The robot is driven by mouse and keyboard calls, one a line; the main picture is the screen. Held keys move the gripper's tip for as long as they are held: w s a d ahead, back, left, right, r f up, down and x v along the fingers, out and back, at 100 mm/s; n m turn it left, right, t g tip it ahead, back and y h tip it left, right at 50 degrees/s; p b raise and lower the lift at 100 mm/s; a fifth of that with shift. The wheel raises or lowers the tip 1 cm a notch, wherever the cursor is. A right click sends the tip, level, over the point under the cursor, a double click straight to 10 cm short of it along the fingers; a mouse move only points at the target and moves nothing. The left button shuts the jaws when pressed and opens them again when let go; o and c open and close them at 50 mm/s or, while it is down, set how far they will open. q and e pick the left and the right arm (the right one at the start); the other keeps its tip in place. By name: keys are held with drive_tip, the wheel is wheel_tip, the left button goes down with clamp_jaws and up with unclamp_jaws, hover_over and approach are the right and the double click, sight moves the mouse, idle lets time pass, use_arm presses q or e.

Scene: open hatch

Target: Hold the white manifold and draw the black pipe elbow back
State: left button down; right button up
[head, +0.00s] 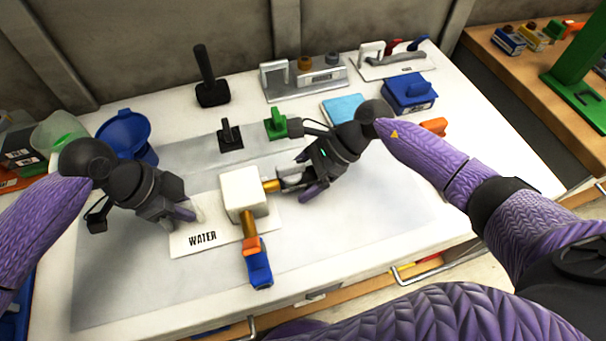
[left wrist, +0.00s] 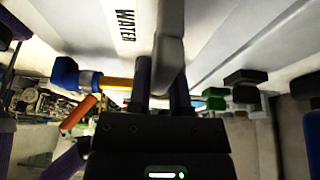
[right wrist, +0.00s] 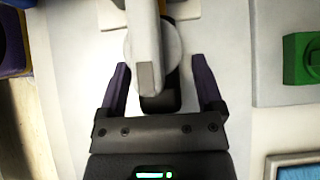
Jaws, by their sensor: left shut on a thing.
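The white manifold (head: 243,190) is a pale block on a white plate marked WATER (head: 203,239). A brass pipe leaves its right side, and another runs toward the front to a blue end. My left gripper (head: 190,213) is shut at the manifold's left side; in the left wrist view its fingers (left wrist: 162,88) close on a pale upright part. My right gripper (head: 300,187) is at the right pipe's end, fingers apart. In the right wrist view the black pipe elbow (right wrist: 160,103) lies between those fingers with gaps either side, partly hidden by a pale lever (right wrist: 144,45).
A green block (head: 276,124) and a black one (head: 230,136) stand behind the manifold. A blue bin (head: 124,133) is at the left, and a blue box (head: 408,92) at the back right. The tabletop at front right is clear.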

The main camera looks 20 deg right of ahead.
clamp_jaws()
drive_tip(key=shift+d, duration=0.9)
drive_tip(key=shift+o, duration=0.3)
unclamp_jaws()
drive_tip(key=shift+r, duration=0.1)
drive_tip(key=v, duration=1.2)
